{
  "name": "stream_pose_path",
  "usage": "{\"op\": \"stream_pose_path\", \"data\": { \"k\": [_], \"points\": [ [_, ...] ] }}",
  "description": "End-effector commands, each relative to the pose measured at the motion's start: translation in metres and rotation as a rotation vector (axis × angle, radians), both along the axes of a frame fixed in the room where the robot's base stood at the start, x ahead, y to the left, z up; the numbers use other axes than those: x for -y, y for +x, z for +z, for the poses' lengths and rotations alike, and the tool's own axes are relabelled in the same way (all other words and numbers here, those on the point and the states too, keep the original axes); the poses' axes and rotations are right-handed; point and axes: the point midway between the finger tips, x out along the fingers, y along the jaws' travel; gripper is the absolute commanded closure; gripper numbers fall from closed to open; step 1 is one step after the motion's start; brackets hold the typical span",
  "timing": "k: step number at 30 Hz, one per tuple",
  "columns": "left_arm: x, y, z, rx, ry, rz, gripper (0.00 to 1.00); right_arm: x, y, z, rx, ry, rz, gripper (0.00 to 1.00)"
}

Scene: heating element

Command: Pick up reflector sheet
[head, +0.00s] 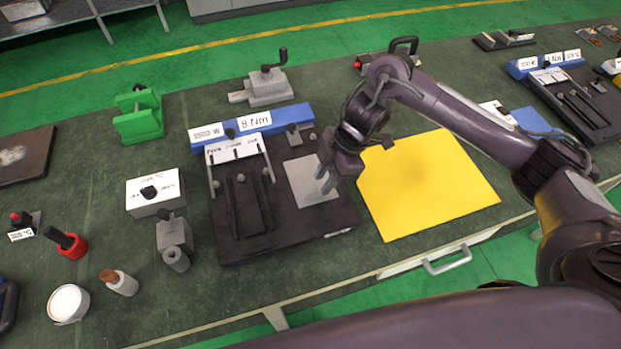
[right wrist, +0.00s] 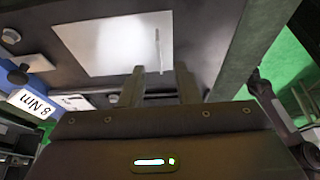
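The reflector sheet, a flat light-grey square (head: 305,180), lies on the right part of a black fixture plate (head: 283,228). In the right wrist view the sheet (right wrist: 95,45) shows pale and shiny, with a thin line near its right side. My right gripper (head: 327,181) is over the sheet's right part, pointing down at it. In the right wrist view its two fingers (right wrist: 161,88) are apart with nothing seen between them. I cannot tell whether the fingertips touch the sheet. My left gripper is not in view.
A yellow sheet (head: 425,185) lies right of the fixture. A blue block labelled 8 Nm (head: 290,117) stands behind. Left are a white box (head: 153,192), a grey clamp (head: 173,238) and a red-based tool (head: 72,244). A green vise (head: 138,118) stands farther back.

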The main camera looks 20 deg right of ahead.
Motion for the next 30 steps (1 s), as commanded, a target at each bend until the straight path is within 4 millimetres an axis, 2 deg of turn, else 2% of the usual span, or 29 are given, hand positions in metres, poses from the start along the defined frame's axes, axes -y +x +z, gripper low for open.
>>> {"op": "stream_pose_path", "data": {
  "k": [6, 15, 22, 30],
  "points": [
    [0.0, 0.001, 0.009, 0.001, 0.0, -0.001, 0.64, -0.011, -0.001, -0.029, -0.003, 0.001, 0.0, 0.71],
    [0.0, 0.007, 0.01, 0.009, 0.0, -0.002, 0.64, -0.013, -0.001, -0.036, 0.002, 0.0, 0.001, 0.71],
    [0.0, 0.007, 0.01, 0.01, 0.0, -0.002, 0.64, -0.013, -0.001, -0.036, 0.001, 0.0, 0.001, 1.0],
    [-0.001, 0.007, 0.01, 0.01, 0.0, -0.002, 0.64, -0.013, -0.001, -0.036, 0.002, 0.001, 0.0, 1.0]
  ]
}}
